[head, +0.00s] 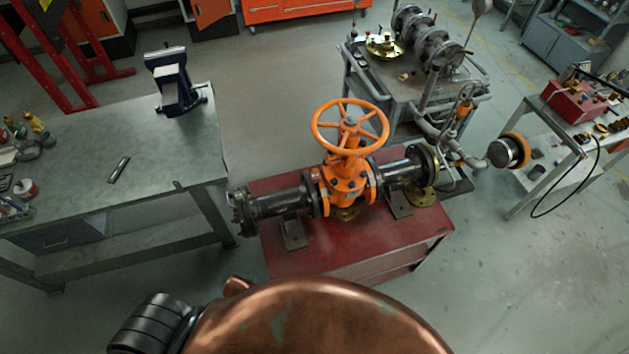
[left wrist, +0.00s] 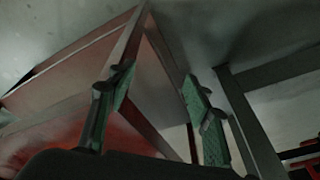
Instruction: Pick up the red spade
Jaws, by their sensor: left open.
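I cannot make out a red spade in either view. My left gripper (left wrist: 158,85) shows in the left wrist view with its two green-padded fingers apart. Nothing is between them. Behind the fingers are reddish panels and edges, probably of the red stand, with grey frame bars to the right. My left gripper cannot be seen in the head view. My right gripper is in neither view.
An orange gate valve (head: 345,185) with dark pipe ends stands on a red stand (head: 290,262). A grey workbench (head: 95,185) with a blue vise (head: 172,80) is at left. A pipe cart (head: 372,88) stands behind. The floor between bench and stand is clear.

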